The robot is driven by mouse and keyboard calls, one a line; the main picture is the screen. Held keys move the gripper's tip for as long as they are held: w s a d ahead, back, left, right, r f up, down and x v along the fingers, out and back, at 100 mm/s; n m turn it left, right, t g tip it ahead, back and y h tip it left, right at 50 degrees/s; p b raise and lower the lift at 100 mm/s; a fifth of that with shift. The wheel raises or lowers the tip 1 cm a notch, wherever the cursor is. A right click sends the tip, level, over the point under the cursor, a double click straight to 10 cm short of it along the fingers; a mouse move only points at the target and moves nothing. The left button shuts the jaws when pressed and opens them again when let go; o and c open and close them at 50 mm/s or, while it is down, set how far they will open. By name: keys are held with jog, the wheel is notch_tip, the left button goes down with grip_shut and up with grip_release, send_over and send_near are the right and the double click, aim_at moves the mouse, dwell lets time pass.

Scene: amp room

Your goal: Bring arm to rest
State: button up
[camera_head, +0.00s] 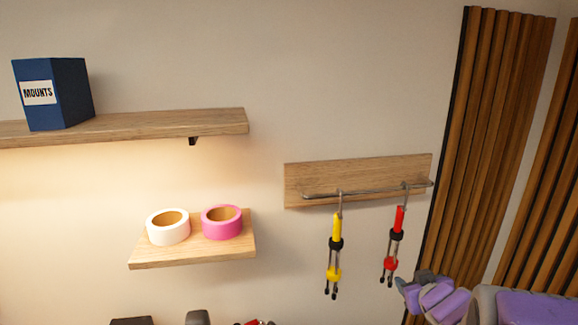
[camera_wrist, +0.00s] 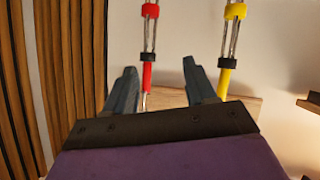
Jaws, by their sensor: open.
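My gripper (camera_head: 435,297) is at the lower right of the head view, just below and right of a hanging red-and-black tool (camera_head: 393,245). In the wrist view my gripper (camera_wrist: 160,66) has its two grey fingers spread apart, with nothing held. That view looks upside down. The red tool (camera_wrist: 147,75) shows in the gap between the fingers, seemingly beyond them; I cannot tell the distance. A yellow-and-black tool (camera_head: 336,245) hangs left of the red one in the head view, and it shows right of it in the wrist view (camera_wrist: 226,75).
Both tools hang from a metal rail (camera_head: 365,193) on a wooden wall board (camera_head: 310,178). A small shelf (camera_head: 190,256) holds a white tape roll (camera_head: 168,232) and a pink one (camera_head: 222,229). A higher shelf (camera_head: 170,124) bears a blue MOUNTS box (camera_head: 70,92). Wooden slat panels (camera_head: 490,130) stand at right.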

jog(key=s+a+f+m+g+h+b, duration=0.25)
jog(key=s+f+g+b, duration=0.6)
jog(key=s, duration=0.75)
jog(key=s+a+f+g+y+b, duration=0.1)
jog(key=s+a+f+g, duration=0.1)
jog(key=s, duration=0.5)
jog(key=s+a+f+g+y, duration=0.1)
jog(key=s+a+f+g, duration=0.1)
jog(key=s+a, duration=0.4)
jog(key=s+a+f+g+y+b, duration=0.1)
jog(key=s+a+f, duration=0.3)
jog(key=s, duration=0.4)
jog(key=shift+a+f+g+y+b, duration=0.3)
jog(key=shift+a+g+y, duration=0.05)
jog(key=shift+g, duration=0.2)
